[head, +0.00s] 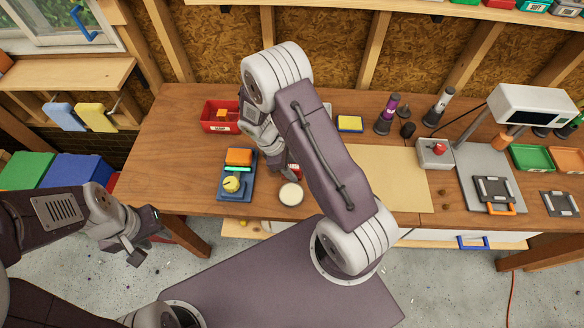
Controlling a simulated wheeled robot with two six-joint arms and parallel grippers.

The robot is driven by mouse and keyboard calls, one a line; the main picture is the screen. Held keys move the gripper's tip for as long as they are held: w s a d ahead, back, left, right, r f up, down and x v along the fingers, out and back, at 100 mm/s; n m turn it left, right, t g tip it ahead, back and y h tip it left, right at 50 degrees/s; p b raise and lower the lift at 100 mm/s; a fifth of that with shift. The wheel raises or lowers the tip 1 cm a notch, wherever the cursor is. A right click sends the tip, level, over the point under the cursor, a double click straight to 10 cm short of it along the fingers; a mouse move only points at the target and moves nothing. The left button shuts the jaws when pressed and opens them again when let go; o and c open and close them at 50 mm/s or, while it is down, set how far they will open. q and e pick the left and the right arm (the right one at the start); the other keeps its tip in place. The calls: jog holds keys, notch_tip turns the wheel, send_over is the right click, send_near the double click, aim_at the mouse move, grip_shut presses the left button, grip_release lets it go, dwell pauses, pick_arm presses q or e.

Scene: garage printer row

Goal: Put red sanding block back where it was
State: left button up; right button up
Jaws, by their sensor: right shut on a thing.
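My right gripper (288,172) reaches down over the middle-left of the workbench, just behind a round pale-lidded tin. It is shut on a small red thing (294,168), which looks like the red sanding block. The forearm and fingers hide most of it, and I cannot tell whether it touches the bench. My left gripper (134,252) hangs in front of the bench over the floor, with no object seen in it; its jaw gap is not clear.
Near the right gripper are the round tin (291,194), a blue device with a yellow knob (232,184), a red tray (206,124) and a yellow-and-blue block (350,123). A tan mat (385,180) lies clear at centre. A red-button box (433,158) stands right of it.

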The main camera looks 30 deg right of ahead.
jog(key=o, duration=1)
jog(key=shift+o, duration=0.2)
jog(key=shift+w, duration=0.1)
